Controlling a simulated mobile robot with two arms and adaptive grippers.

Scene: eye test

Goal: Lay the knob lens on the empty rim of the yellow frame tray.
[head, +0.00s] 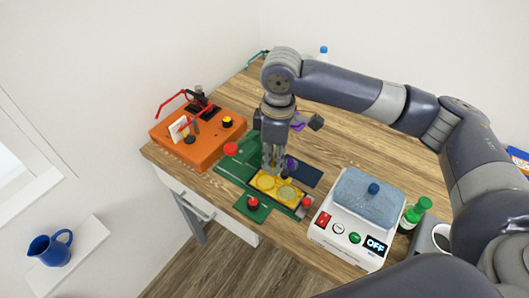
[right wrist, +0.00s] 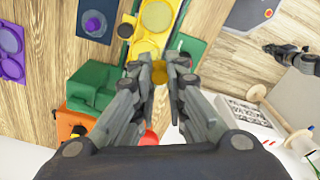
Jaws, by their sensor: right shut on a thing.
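The yellow frame tray (head: 303,202) lies on a green base on the table, with two round rims showing. The right rim (head: 287,193) looks filled by a greenish disc; the left rim (head: 265,182) looks empty. The tray (right wrist: 178,10) also shows above my fingers in the right wrist view. My right gripper (head: 273,168) points down over the tray's left end, shut on a small amber thing (right wrist: 160,72), apparently the knob lens, mostly hidden by the fingers. I cannot tell whether it touches the tray. A dark gripper, apparently my left (right wrist: 290,55), shows at right in the wrist view.
A dark blue mat (head: 308,176) with a purple disc (head: 291,163) lies behind the tray. Red buttons (head: 252,201) (head: 307,201) stand close in front and at right. An orange box (head: 185,150) stands left, a white device (head: 340,250) reading OFF right, with a green bottle (head: 414,214) beside it.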

